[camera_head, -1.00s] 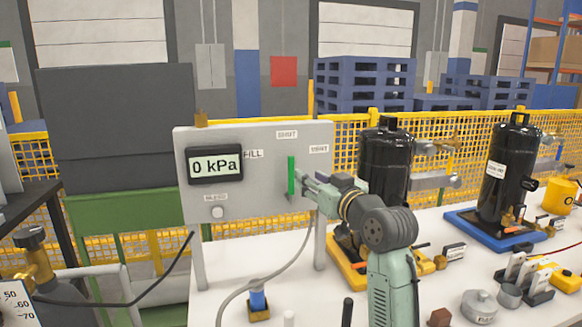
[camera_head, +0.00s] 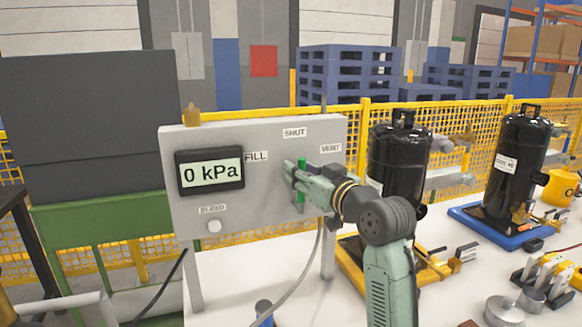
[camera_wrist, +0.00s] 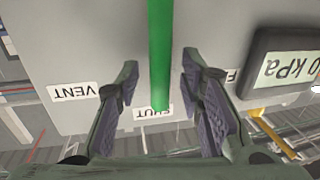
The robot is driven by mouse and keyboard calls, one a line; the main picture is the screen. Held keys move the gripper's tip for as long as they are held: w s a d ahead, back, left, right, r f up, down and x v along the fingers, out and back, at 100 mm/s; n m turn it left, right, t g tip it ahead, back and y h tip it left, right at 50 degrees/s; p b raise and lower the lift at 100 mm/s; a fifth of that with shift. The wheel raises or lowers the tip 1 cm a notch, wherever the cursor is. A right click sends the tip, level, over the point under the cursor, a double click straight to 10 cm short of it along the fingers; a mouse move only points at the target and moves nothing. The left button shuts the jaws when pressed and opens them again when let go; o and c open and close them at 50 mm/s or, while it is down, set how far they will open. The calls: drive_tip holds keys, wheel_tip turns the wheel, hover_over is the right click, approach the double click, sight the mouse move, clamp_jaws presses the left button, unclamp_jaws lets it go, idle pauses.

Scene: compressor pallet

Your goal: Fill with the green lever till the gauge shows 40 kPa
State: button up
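The gauge (camera_head: 210,173) on the grey panel (camera_head: 262,215) reads 0 kPa. The green lever (camera_head: 301,165) stands upright, its tip toward the SHUT label (camera_head: 294,133). FILL (camera_head: 256,156) is to its left and VENT (camera_head: 330,148) to its right. My gripper (camera_head: 292,172) is at the lever and partly covers it in the head view. In the wrist view, turned upside down, the fingers of my gripper (camera_wrist: 160,82) are apart, one on each side of the lever (camera_wrist: 159,40), with gaps showing.
A BLEED button (camera_head: 214,227) sits below the gauge. A hose (camera_head: 303,280) hangs below the panel. Black compressors (camera_head: 398,155) stand on the white table to the right, with small fittings in front. A yellow mesh fence (camera_head: 350,120) runs behind.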

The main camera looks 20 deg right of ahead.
drive_tip(key=shift+w, duration=0.25)
drive_tip(key=shift+c, duration=0.5)
clamp_jaws()
idle(0.4)
